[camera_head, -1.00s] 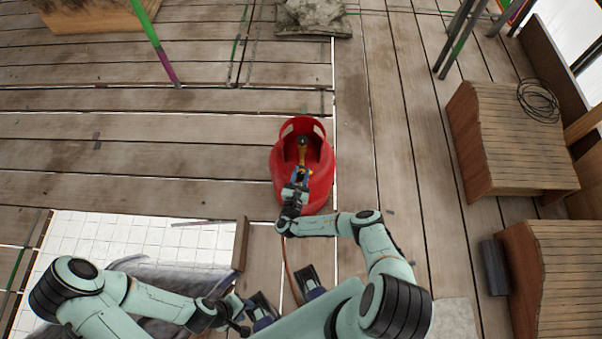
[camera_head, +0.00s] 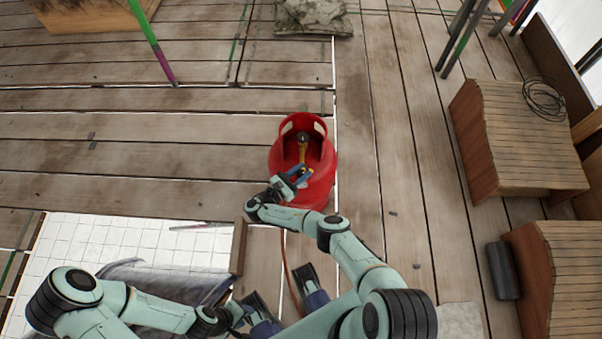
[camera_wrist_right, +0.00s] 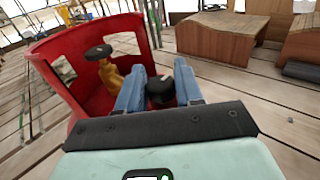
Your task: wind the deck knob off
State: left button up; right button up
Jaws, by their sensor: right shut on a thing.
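A red gas bottle (camera_head: 322,190) stands on the deck, with a raised collar around its brass valve (camera_head: 302,152). In the right wrist view, the brass valve (camera_wrist_right: 112,80) carries a black cap (camera_wrist_right: 98,52). A separate round black knob (camera_wrist_right: 160,88) sits between the blue fingers of my right gripper (camera_wrist_right: 160,82), which is shut on it; I take it as the deck knob. In the head view, my right gripper (camera_head: 298,175) is at the near side of the valve, and the knob is hidden. My left gripper (camera_head: 238,315) is low, near my body, away from the bottle; its fingers are unclear.
An orange-brown hose (camera_head: 289,270) runs from the bottle toward me. Wooden slatted benches (camera_head: 525,140) stand at the right. A white tiled area (camera_head: 95,240) with a wooden edge lies at the lower left. The planks around the bottle are mostly clear.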

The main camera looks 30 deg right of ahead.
jog(key=shift+d+r, duration=0.1)
dwell(0.3)
jog(key=o, duration=1)
jog(key=shift+c, duration=0.2)
